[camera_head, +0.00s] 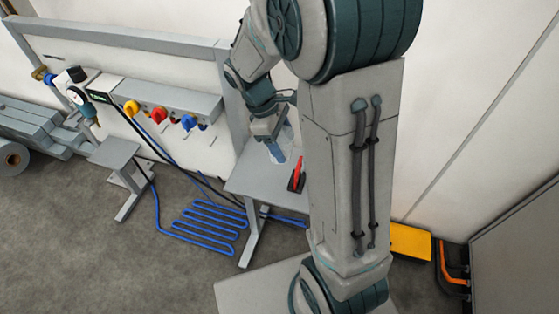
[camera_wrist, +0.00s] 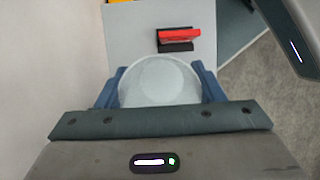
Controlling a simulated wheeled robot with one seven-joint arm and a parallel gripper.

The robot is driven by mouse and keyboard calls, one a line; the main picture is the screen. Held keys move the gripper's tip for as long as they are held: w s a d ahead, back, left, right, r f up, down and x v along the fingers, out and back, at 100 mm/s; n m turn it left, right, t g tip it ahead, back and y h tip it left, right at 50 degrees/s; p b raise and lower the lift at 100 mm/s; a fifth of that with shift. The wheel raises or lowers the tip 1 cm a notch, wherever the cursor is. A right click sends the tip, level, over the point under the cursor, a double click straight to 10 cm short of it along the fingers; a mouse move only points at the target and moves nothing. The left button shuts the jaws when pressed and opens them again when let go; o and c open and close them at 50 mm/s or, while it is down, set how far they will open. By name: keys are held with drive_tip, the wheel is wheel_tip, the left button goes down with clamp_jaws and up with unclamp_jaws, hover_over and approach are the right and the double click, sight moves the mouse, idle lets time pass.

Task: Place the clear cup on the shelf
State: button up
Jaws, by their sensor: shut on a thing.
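In the wrist view the clear cup (camera_wrist: 158,82) sits between the two blue fingers of my gripper (camera_wrist: 160,88). The fingers press on its left and right sides, and I look down into its round opening. In the head view my gripper (camera_head: 277,148) is over the grey shelf (camera_head: 247,180), close to its surface. The cup is small and partly hidden there, so I cannot tell whether its base touches the shelf. The shelf surface also shows beyond the cup in the wrist view (camera_wrist: 135,45).
A red-handled black object (camera_head: 297,174) lies on the shelf near my gripper. A panel with yellow, red and blue knobs (camera_head: 170,108) is on the left. A blue hose (camera_head: 205,225) coils on the floor. A yellow object (camera_head: 410,242) is low on the right.

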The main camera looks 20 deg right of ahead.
drive_tip(key=shift+f+b, duration=0.3)
drive_tip(key=shift+f, duration=3.2)
drive_tip(key=shift+f, duration=0.2)
drive_tip(key=o, duration=0.9)
drive_tip(key=shift+o, duration=0.2)
drive_tip(key=shift+r, duration=0.15)
